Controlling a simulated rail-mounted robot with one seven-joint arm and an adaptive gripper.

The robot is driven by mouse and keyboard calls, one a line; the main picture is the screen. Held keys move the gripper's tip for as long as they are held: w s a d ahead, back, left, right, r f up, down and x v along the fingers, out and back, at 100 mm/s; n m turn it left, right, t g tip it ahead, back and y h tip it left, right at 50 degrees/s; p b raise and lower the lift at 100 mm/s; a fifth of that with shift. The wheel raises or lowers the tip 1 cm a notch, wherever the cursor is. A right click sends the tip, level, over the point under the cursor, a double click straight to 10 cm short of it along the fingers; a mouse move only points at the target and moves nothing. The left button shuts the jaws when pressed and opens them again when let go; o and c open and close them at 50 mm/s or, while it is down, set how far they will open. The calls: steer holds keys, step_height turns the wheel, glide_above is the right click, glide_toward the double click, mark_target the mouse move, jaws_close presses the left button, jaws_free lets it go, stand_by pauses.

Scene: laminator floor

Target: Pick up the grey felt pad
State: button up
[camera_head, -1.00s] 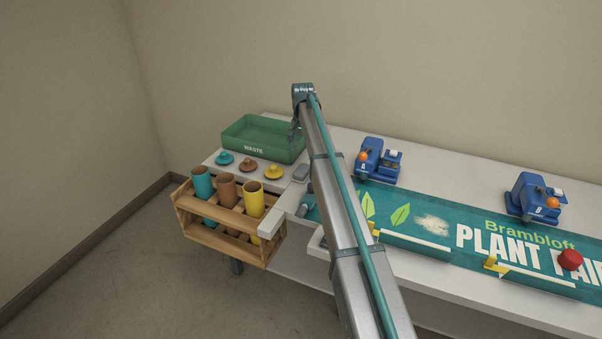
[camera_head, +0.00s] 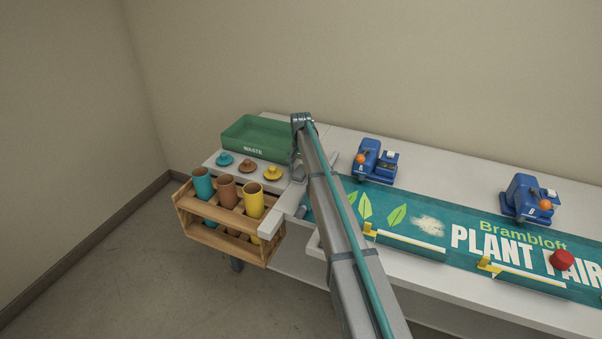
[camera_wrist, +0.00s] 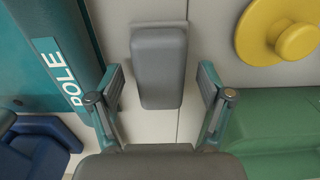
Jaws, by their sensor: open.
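The grey felt pad (camera_wrist: 158,65) is a rounded grey block lying on the pale tabletop, upper middle in the wrist view. My gripper (camera_wrist: 161,76) is open, with one teal-and-grey finger on each side of the pad in that view. Gaps show between the fingers and the pad, and nothing is held. In the head view my gripper (camera_head: 296,166) points down over the table just right of the yellow knobbed disc (camera_head: 273,173). There the pad is largely hidden by the gripper.
The green WASTE tray (camera_head: 246,151) stands behind the knobbed discs. A wooden crate (camera_head: 222,240) with coloured cups is at the table's left end. Blue machine A (camera_head: 372,165) and the teal banner (camera_head: 415,205) lie right.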

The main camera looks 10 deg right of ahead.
steer(key=c, duration=1.3)
steer(key=shift+r, duration=0.15)
steer(key=shift+r+b, duration=0.55)
steer(key=shift+b, duration=0.05)
steer(key=s+d+r+b, duration=0.1)
steer(key=s+r, duration=0.3)
steer(key=s+d+r+b, duration=0.1)
steer(key=s+r+b, duration=0.1)
steer(key=s, duration=0.3)
steer(key=s+d+r+b, duration=0.2)
steer(key=s+r, duration=0.2)
steer(key=r, duration=0.1)
steer(key=shift+s+r, duration=0.2)
steer(key=shift+r, duration=0.1)
